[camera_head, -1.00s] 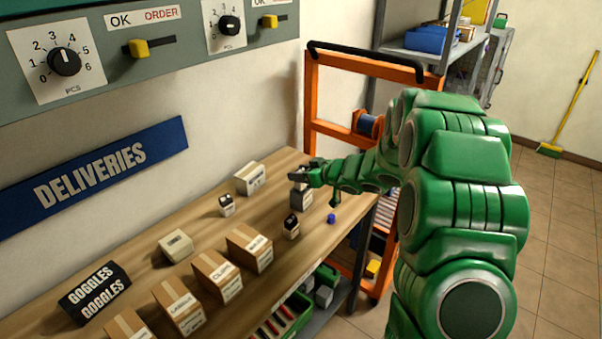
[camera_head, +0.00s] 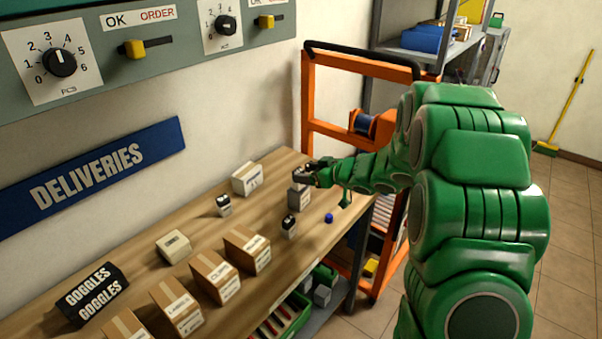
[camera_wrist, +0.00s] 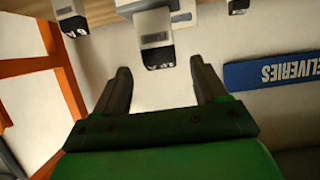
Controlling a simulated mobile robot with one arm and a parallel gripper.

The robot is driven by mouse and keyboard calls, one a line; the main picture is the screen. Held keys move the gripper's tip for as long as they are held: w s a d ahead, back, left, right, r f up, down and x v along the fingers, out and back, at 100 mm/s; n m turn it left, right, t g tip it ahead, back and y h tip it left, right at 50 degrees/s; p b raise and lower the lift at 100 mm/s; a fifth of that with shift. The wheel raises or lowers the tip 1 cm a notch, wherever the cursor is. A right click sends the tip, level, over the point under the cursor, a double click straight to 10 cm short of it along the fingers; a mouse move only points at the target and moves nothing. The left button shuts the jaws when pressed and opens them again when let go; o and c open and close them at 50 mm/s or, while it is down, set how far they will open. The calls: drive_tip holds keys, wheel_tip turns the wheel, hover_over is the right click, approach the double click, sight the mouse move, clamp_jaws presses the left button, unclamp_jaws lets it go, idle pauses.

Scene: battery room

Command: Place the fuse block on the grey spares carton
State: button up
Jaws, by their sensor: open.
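The grey spares carton (camera_head: 299,198) stands on the workbench near its right end in the head view. My gripper (camera_head: 304,175) is just above it there and hides part of its top. In the wrist view my gripper (camera_wrist: 160,80) is open, with both fingers apart and nothing between them. A pale block with a dark end (camera_wrist: 156,42) lies just beyond the fingertips, apart from them. It looks like the fuse block, with a labelled box directly behind or under it. I cannot tell which box that is.
Small dark-topped blocks (camera_head: 223,205) (camera_head: 289,226), a white box (camera_head: 247,179), a blue cap (camera_head: 329,218) and a cream block (camera_head: 174,246) stand on the bench. Brown cartons (camera_head: 247,250) line its front. An orange cart (camera_head: 309,110) stands beyond the right end.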

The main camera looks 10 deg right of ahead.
drive_tip(key=v, duration=0.7)
drive_tip(key=shift+s+d+r, duration=0.2)
